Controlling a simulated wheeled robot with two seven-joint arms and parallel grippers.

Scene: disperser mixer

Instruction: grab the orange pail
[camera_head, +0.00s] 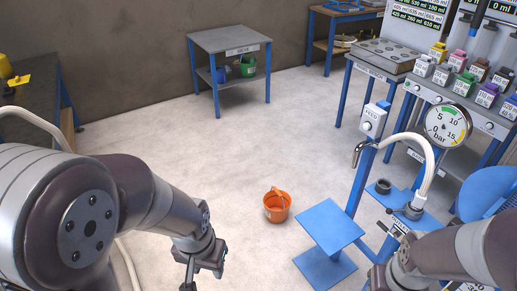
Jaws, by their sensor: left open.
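The orange pail (277,208) stands upright on the pale floor, a little below the middle of the picture, with its handle at the rim. My left gripper (203,284) is at the bottom edge, left of the pail and nearer to me. It is open, empty and apart from the pail; its fingers are partly cut off by the frame. My right arm comes in at the bottom right, and a part of its gripper (380,277) shows at the lower edge, right of the pail. Its jaws cannot be made out.
A blue stand (330,225) with a flat plate stands just right of the pail, with a hose and a pressure gauge (447,126) beyond. A grey shelf table (230,42) with pails is at the back. Floor left of and behind the pail is clear.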

